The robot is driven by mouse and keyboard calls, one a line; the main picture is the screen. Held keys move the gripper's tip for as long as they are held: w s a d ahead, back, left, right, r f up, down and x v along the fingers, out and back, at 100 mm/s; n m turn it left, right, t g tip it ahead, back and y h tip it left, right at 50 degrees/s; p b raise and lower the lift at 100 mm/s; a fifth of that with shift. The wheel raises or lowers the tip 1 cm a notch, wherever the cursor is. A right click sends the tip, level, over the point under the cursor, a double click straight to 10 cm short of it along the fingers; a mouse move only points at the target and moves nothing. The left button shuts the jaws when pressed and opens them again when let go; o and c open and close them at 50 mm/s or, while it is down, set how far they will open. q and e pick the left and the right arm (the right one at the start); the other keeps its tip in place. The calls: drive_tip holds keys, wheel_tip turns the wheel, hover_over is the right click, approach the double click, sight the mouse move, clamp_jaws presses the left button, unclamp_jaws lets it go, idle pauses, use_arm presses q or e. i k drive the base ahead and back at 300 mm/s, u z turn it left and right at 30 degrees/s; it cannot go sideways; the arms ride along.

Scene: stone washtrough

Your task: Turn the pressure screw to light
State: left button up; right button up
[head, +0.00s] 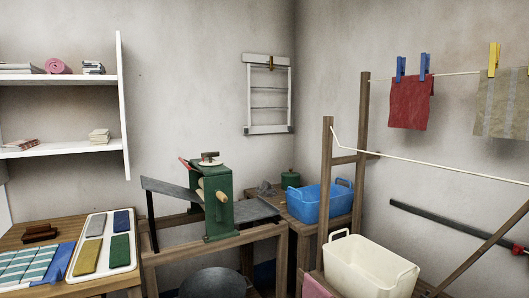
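A green mangle (218,212) stands on a wooden bench left of the middle. A small red piece (184,163) sticks out at the upper left of the mangle. A wooden grip (222,196) shows on its near side, and a grey sloping board (170,189) reaches out to the left. Neither of my grippers is in view, and nothing touches the mangle.
A white tray (134,265) with folded cloths lies on the left table. A blue basket (316,204) and a green pot (290,180) stand behind right. A cream tub (369,258) and wooden drying posts (325,195) stand at the right. A dark rounded shape (213,283) is low in front.

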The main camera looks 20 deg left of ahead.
sight(210, 154)
drive_tip(key=u, duration=0.15)
drive_tip(key=i, duration=0.9)
drive_tip(key=u, duration=0.65)
